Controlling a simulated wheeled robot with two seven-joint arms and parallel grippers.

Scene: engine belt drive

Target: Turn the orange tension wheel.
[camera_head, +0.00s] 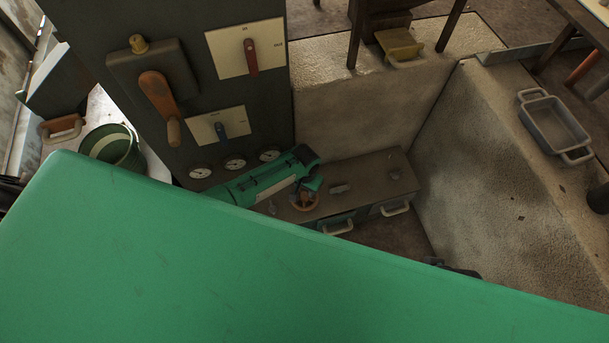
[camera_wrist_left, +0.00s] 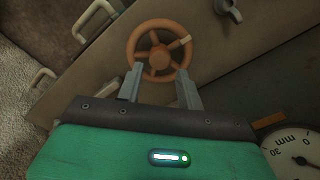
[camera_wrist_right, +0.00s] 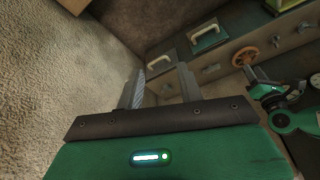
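The orange tension wheel (camera_head: 304,201) is a small spoked handwheel on the low grey-brown cabinet in the head view. In the left wrist view the wheel (camera_wrist_left: 136,38) lies face-on just beyond my fingertips, with one pale mark on its upper right. My left gripper (camera_wrist_left: 159,72) is open, its fingers on either side of the wheel's lower part. I cannot tell whether they touch the rim. My right gripper (camera_wrist_right: 160,70) is open and empty, away from the wheel (camera_wrist_right: 245,57), which shows at the upper right of the right wrist view.
A dark control panel with an orange lever (camera_head: 160,97), a red switch (camera_head: 251,57), a blue switch (camera_head: 220,131) and round gauges (camera_head: 235,163) stands left of the wheel. The cabinet has drawer handles (camera_head: 396,209) in front. A pale stone wall (camera_head: 500,170) rises at right.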

